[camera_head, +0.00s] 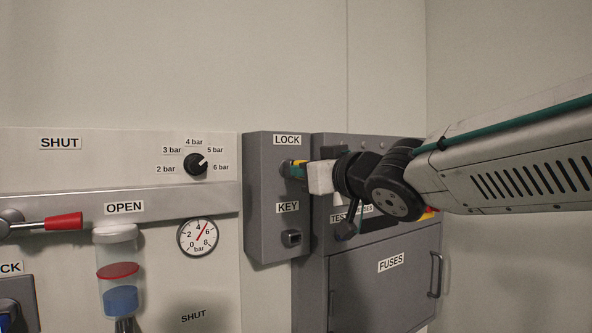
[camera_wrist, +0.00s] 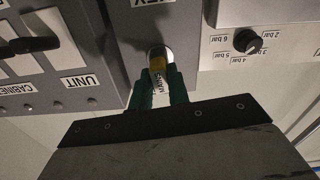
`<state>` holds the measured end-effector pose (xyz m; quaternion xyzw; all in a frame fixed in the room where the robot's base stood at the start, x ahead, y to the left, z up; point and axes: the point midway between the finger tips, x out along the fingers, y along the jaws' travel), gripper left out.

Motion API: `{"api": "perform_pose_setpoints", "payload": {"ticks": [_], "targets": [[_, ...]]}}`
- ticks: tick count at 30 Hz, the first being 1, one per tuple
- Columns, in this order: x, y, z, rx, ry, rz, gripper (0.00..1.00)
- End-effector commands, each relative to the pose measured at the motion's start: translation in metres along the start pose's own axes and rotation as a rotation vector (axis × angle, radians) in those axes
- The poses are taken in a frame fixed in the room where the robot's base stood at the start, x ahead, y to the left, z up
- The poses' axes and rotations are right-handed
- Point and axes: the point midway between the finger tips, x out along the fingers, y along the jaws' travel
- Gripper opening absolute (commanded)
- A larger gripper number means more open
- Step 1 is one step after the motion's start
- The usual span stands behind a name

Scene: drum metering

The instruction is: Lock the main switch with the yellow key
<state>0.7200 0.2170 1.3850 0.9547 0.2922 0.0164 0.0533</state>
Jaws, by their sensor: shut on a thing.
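My gripper (camera_head: 297,168) is at the upper part of the grey lock box (camera_head: 263,190), just under the LOCK label. In the wrist view its green fingers (camera_wrist: 163,88) are shut on the yellow key (camera_wrist: 157,65), whose white tag reads MAIN. The key's tip is at the round metal lock (camera_wrist: 158,52) on the box face. How deep the key sits in the lock cannot be told. In the head view a bit of yellow shows between the fingers and the box. The main switch itself cannot be made out for certain.
A KEY label and a small dark socket (camera_head: 291,238) are lower on the lock box. The grey fuse cabinet (camera_head: 380,280) stands right of it. A pressure knob (camera_head: 195,164), a gauge (camera_head: 198,237) and a red-handled lever (camera_head: 62,222) are to the left.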

Motion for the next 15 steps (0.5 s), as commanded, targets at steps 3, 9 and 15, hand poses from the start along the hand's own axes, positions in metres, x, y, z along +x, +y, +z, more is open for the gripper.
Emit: {"api": "perform_pose_setpoints", "payload": {"ticks": [3, 9, 15], "targets": [[-0.0001, -0.0001, -0.0001, 0.11, 0.0, 0.0, 0.0], [-0.0001, -0.0001, -0.0001, 0.145, 0.0, 0.0, 0.0], [0.0002, 0.0, -0.0002, 0.143, 0.001, 0.0, 0.0]]}}
